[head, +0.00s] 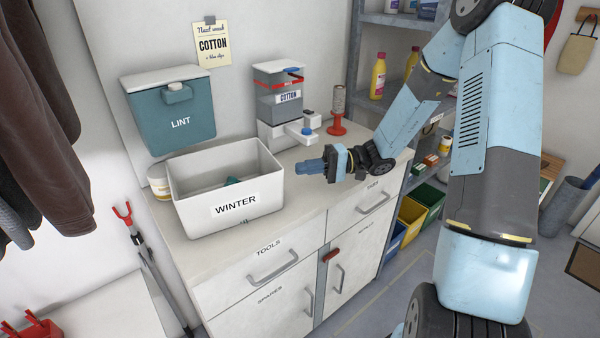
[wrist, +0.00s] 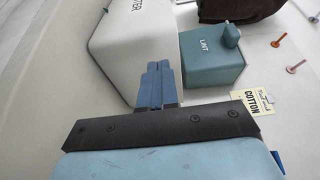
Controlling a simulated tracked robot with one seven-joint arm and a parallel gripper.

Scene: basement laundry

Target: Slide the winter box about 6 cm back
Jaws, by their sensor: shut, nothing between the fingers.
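The winter box (head: 210,217) is a white open-topped box labelled WINTER. It stands upright on the counter (head: 290,222), near its front edge at the left. Something teal lies inside it. My gripper (head: 298,168) is to the right of the box, above the counter, with its blue fingers shut and empty, pointing left toward the box. In the wrist view the shut fingertips (wrist: 158,68) appear close to the side of the winter box (wrist: 125,45). I cannot tell whether they touch it.
A teal LINT bin (head: 172,118) hangs on the wall behind the box. A small jar (head: 158,186) stands at the box's back left. The counter's front right is clear.

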